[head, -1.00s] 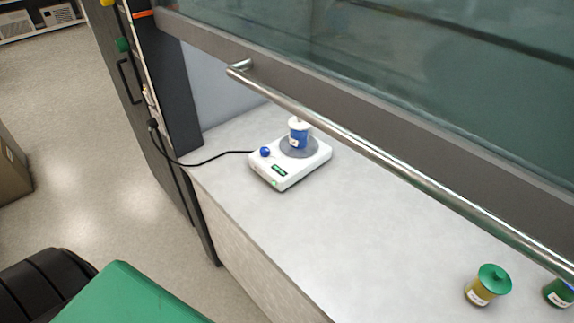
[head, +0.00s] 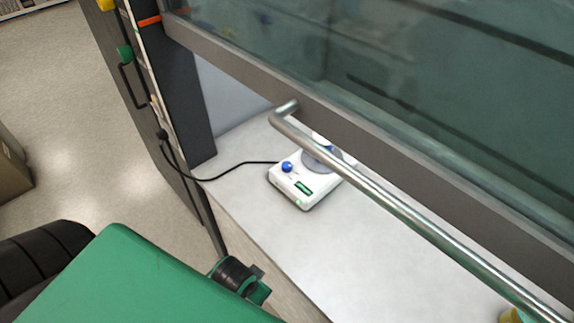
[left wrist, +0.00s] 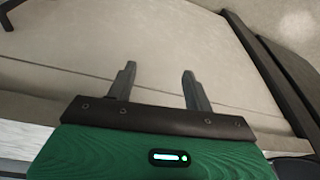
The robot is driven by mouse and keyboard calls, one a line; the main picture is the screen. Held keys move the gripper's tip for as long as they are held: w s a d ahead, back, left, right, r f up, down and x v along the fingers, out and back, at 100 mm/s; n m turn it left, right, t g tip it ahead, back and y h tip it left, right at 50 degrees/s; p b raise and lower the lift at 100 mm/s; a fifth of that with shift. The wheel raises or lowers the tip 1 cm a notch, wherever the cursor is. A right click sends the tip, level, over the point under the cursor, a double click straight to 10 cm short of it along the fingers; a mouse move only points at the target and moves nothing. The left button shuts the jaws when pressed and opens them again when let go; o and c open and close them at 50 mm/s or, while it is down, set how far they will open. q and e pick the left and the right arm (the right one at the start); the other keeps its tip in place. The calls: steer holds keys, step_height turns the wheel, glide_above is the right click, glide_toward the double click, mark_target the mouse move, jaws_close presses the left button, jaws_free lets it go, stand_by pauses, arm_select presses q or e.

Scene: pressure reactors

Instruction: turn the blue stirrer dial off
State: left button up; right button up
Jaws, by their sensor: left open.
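The blue stirrer dial (head: 287,167) is a small round knob on the near left corner of the white stirrer (head: 275,178). The stirrer stands on the pale worktop with a lit green display (head: 303,188) on its front. A blue vessel (head: 328,149) on its grey plate is mostly hidden behind the metal bar. My left gripper (left wrist: 159,69) is open in the left wrist view, with nothing between its two dark fingers. The dial and stirrer do not show there. My left fingers cannot be made out in the head view. My right gripper is in neither view.
The glass sash (head: 430,95) with its metal bar handle (head: 400,218) hangs over the worktop (head: 300,245). A black cable (head: 225,172) runs from the stirrer to the dark side post (head: 185,100). The worktop in front of the stirrer is clear.

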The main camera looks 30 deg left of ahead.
arm_select(q)
steer(key=w+r+m+t, duration=0.2)
steer(key=w+r+t, duration=1.2)
steer(key=w+r, duration=1.05)
steer(key=w+d+r+m+t+h, duration=0.3)
steer(key=d+r+m+h, duration=0.6)
steer(key=r+h, duration=0.15)
steer(key=d+r+m+g+h, duration=0.2)
steer(key=d+m+g+h, duration=0.25)
steer(key=m+h, duration=0.2)
steer(key=m+g+y+p, duration=0.2)
steer(key=m+g+y, duration=0.3)
steer(key=g+y, duration=1.15)
glide_above(287, 165)
step_height(287, 165, down, 10)
steer(key=shift+t+y, duration=0.35)
steer(key=shift+t, duration=0.05)
step_height(287, 165, down, 13)
steer(key=p, duration=0.3)
steer(key=shift+w+f, duration=0.1)
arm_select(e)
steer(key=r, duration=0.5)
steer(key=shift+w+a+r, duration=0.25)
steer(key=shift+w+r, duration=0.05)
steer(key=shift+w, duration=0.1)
